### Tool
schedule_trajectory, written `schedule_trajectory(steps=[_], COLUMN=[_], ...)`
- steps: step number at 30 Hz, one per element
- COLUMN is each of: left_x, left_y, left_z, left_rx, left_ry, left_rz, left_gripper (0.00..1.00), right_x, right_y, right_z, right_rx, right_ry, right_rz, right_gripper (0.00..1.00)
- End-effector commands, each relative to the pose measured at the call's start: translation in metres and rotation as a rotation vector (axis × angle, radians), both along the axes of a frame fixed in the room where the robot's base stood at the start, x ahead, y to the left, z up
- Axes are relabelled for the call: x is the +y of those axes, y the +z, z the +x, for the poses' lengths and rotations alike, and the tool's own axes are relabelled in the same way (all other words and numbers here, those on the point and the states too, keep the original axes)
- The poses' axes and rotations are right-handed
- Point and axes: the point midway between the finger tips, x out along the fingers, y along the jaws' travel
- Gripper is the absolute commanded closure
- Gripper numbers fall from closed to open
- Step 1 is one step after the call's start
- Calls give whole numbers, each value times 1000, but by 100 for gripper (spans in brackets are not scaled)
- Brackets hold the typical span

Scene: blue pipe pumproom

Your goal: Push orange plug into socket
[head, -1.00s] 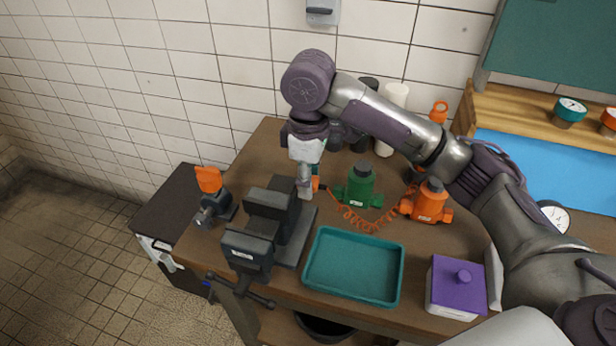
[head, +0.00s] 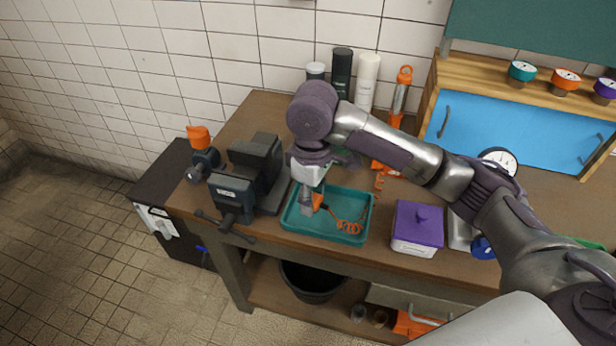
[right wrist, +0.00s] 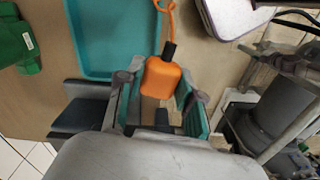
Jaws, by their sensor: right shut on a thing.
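My right gripper (head: 308,208) is shut on the orange plug (head: 318,201) above the teal tray (head: 296,217). In the right wrist view the plug (right wrist: 162,78) sits between the two fingers (right wrist: 160,98), with its black neck and orange cord pointing away. The orange coiled cord (head: 348,226) hangs over the tray. A white panel (head: 158,222) is on the front of the dark cabinet at left; I cannot tell whether it holds the socket. My left gripper is out of view.
A dark vise (head: 257,160) stands left of the gripper. A purple-topped box (head: 418,227) is right of the tray. Bottles (head: 367,80) stand at the back wall. A black bucket (head: 312,283) is under the bench. The floor at left is clear.

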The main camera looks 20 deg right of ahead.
Motion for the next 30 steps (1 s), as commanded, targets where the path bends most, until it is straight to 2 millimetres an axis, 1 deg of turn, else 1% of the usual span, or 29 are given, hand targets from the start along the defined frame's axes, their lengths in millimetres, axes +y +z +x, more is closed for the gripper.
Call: schedule_trajectory(steps=[1,5,8,12,15,22,23,24,30], left_x=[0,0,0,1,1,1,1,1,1], left_y=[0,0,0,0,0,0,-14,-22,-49], left_z=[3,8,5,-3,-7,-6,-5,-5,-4], left_rx=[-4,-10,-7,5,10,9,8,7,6], left_ry=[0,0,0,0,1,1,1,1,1], left_rz=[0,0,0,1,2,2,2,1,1], left_gripper=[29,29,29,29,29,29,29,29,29], right_x=[-1,-4,-7,-11,-14,-18,-18,-18,-18], right_y=[-12,-42,-66,-99,-118,-145,-158,-165,-192], right_z=[-7,-27,-46,-78,-100,-146,-142,-140,-140], right_rx=[6,8,8,8,5,-1,-6,-7,-7], right_ry=[-35,-152,-258,-420,-530,-736,-734,-731,-728], right_rz=[0,-2,-5,-7,-8,-6,-4,-4,-4], right_gripper=[94,94,94,94,94,94,94,94,94])
